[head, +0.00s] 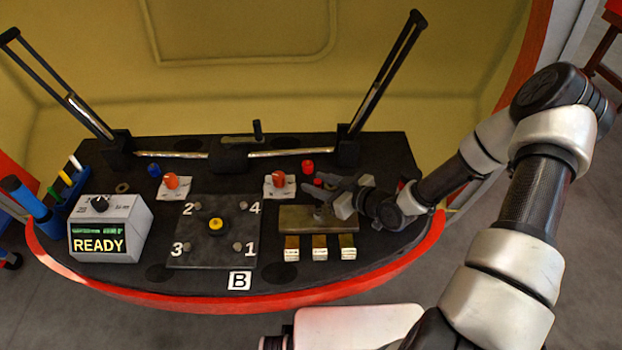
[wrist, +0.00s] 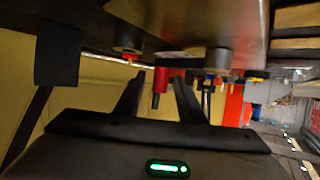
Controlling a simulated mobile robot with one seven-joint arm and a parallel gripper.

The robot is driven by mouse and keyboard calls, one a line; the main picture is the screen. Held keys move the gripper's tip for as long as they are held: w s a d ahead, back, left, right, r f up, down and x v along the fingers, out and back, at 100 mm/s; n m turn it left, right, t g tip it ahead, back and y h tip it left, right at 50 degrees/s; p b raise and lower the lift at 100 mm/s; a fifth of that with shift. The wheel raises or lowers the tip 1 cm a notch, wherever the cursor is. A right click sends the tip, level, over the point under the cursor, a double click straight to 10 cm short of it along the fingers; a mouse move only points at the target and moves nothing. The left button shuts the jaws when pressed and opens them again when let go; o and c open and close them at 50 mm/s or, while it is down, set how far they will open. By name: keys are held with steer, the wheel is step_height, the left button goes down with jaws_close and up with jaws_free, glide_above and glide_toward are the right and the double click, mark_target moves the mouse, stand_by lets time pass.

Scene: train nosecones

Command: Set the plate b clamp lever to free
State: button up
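Plate B is the dark square plate (head: 190,250) with corners numbered 1 to 4, a yellow-topped knob (head: 216,224) at its middle and a white "B" label (head: 240,281) in front. Orange-red knobs stand on white labels behind it, one at left (head: 171,181) and one at right (head: 278,179). I cannot tell which part is the clamp lever or its setting. My gripper (head: 322,187) is right of the right knob, low over the panel. In the wrist view my gripper (wrist: 159,76) is open, with a red cylinder (wrist: 161,86) on a dark stem seen between its fingers.
A brass-coloured block (head: 300,219) lies below my gripper, with several small labelled blocks (head: 320,248) in front. A "READY" box (head: 110,230) and tool holder (head: 65,195) stand at left. Red (head: 308,167) and blue (head: 154,170) caps and tall dark posts (head: 385,75) stand behind.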

steer(key=shift+w+a, duration=0.1)
steer(key=shift+c, duration=0.5)
jaws_close()
steer(key=shift+w, duration=0.1)
